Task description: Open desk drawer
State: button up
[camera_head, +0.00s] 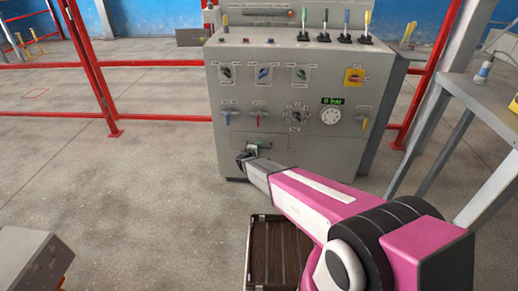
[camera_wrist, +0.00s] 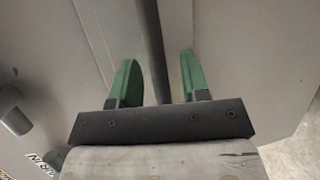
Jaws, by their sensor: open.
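The grey desk (camera_head: 215,105) is a control console standing in the middle of the head view. A faintly outlined drawer front (camera_head: 276,143) sits low on its face and looks shut. My gripper (camera_head: 248,154) is at the lower part of that front, partly covering it, so the handle is hard to make out. In the wrist view my gripper (camera_wrist: 159,62) has two green fingers spread apart, pointing at a grey surface. A dark bar or gap (camera_wrist: 154,45) runs between them; I cannot tell whether it is the handle or whether the fingers touch it.
Knobs, levers and a round gauge (camera_head: 330,117) cover the console above the drawer. A brown slatted case (camera_head: 277,250) lies on the floor in front, under my arm. A grey table (camera_head: 455,90) stands to the right. Red railings (camera_head: 160,118) run behind; the floor at left is mostly clear.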

jog(key=shift+w+d+f, duration=0.1)
jog(key=shift+w+d, duration=0.1)
jog(key=shift+w, duration=0.15)
jog(key=shift+c, duration=0.2)
grip_shut()
jog(key=s, duration=2.1)
jog(key=shift+s+a, duration=0.2)
jog(key=shift+a, duration=0.2)
jog(key=shift+o, duration=0.2)
grip_release()
jog(key=v, duration=1)
jog(key=shift+s+a, duration=0.2)
jog(key=shift+s, duration=0.15)
